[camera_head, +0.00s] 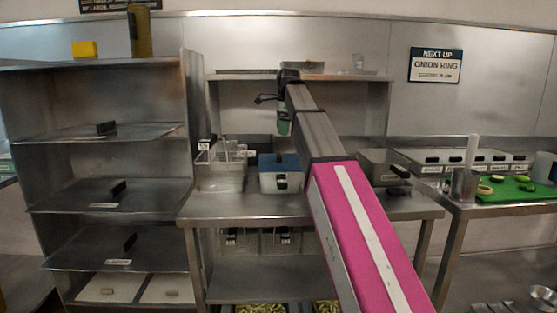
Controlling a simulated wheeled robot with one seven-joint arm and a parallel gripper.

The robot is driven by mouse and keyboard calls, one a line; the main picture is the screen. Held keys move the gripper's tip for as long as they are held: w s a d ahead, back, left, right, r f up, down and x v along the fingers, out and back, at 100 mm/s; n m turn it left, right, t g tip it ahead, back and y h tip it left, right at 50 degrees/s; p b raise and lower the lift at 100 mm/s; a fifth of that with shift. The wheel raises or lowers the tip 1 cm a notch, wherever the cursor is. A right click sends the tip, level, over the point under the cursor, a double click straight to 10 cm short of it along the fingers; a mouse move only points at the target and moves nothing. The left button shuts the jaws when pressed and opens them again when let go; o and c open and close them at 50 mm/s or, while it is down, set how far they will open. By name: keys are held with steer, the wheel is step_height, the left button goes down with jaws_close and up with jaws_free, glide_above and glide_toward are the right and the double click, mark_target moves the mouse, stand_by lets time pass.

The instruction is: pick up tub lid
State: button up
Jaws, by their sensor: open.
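A clear tub (281,184) with a black label or handle on its front stands on the steel counter, left of my arm. A blue tub lid (279,163) lies on its top. My arm reaches up and away from the lower right. My gripper (264,99) is a small dark shape at its far end, above the lid and apart from it. It is open, and nothing shows in it. The fingers are too small to make out clearly, and the arm covers part of the counter right of the tub.
Clear containers (219,172) stand left of the tub, and a steel pan (381,165) stands right of my arm. A back shelf (345,77) runs above the counter (245,207). A green board (510,191) with food lies at far right. The counter's front strip is clear.

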mark_target(279, 155)
steer(key=f, duration=0.7)
steer(key=a+f, duration=0.1)
steer(key=f, duration=0.2)
steer(key=shift+f, duration=0.4)
steer(key=c, duration=1.1)
